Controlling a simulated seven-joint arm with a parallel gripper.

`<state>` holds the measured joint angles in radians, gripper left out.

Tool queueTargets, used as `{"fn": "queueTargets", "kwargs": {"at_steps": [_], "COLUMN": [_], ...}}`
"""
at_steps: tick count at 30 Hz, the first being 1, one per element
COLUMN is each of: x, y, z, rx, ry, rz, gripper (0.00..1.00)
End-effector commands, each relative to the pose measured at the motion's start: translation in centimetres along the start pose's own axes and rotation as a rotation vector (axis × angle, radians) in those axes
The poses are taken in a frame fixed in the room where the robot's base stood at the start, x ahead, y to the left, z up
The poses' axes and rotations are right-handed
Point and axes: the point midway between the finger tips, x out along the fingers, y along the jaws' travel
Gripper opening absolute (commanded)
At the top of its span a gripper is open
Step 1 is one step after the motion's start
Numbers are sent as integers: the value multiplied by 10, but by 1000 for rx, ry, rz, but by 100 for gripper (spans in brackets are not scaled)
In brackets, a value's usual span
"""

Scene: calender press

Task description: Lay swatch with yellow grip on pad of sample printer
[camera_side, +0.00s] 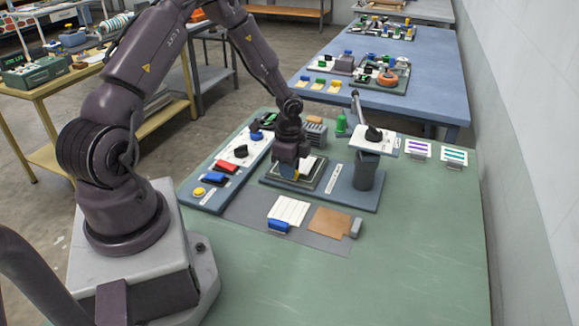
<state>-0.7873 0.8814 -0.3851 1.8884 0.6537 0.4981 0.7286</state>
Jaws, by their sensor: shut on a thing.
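The sample printer (335,196) has a blue-grey base plate, a dark post and a raised head with a lever. My gripper (289,172) points down over the left part of the pad, shut on the swatch's small yellow grip (296,176). The gripper hides most of the swatch, and I cannot tell whether it touches the pad. A white swatch with a blue grip (289,212) and a brown swatch with a grey grip (329,222) lie in front of the printer.
A control panel (226,172) with yellow, red and blue buttons and a black knob stands left of the printer. Two striped cards (418,150) lie at the right. The green table's front right is clear.

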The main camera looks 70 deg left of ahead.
Motion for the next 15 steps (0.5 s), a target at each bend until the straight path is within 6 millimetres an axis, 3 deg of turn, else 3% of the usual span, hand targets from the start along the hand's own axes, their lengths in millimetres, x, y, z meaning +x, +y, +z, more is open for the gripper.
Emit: {"fn": "queueTargets", "kwargs": {"at_steps": [10,11,14,15], "x": [1,1,1,1], "y": [0,0,0,0], "z": [0,0,0,0], "rx": [0,0,0,0], "ry": [0,0,0,0], "rz": [0,0,0,0], "gripper": [0,25,48,48]}}
